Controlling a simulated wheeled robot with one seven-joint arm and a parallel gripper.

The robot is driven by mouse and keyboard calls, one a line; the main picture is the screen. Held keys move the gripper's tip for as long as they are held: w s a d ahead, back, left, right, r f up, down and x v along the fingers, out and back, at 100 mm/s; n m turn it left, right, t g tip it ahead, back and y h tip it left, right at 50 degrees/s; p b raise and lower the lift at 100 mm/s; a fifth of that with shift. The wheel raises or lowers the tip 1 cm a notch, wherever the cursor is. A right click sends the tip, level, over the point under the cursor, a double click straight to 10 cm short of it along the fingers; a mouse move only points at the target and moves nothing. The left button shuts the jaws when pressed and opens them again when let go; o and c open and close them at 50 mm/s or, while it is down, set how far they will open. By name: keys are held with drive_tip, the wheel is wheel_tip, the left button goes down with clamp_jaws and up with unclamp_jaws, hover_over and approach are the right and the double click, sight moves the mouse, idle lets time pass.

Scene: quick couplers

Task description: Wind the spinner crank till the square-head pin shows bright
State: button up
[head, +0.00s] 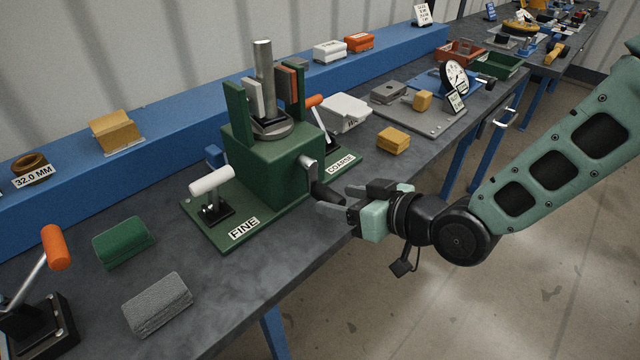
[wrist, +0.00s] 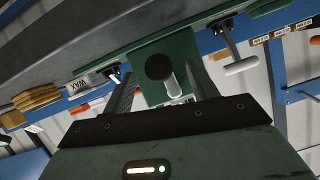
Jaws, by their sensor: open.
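The spinner is a green machine (head: 270,165) on a green base plate. Its crank (head: 307,168) sits on the front face, with a metal arm and a black handle (head: 325,193). A dull grey upright pin (head: 264,75) stands at the top between two green posts with grey and orange pads; I cannot make out a square head. My gripper (head: 340,198) is open at the handle. In the wrist view the round black handle end (wrist: 158,67) shows between my two spread fingers (wrist: 160,85); I cannot tell whether they touch it.
A white-handled lever (head: 211,182) stands by the FINE label and an orange-handled lever (head: 315,101) by COARSE. Green (head: 123,242) and grey (head: 157,303) blocks lie left, near another orange-handled lever (head: 54,248). A yellow block (head: 393,140) lies right. The aisle floor is free.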

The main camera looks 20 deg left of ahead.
drive_tip(key=p+v, duration=0.1)
drive_tip(key=v, duration=0.4)
drive_tip(key=shift+s+d+r, duration=0.1)
drive_tip(key=shift+d, duration=0.1)
idle(0.5)
drive_tip(key=s+d+r+m+g+h, duration=0.2)
drive_tip(key=s+d+h, duration=0.4)
drive_tip(key=d, duration=0.5)
drive_tip(key=s+d+r+m+g+h, duration=0.2)
drive_tip(key=s+d+r+h, duration=0.3)
drive_tip(key=s+d, duration=0.4)
drive_tip(key=shift+d+m+h, duration=0.3)
drive_tip(key=shift+d+h, duration=0.3)
drive_tip(key=shift+d, duration=0.4)
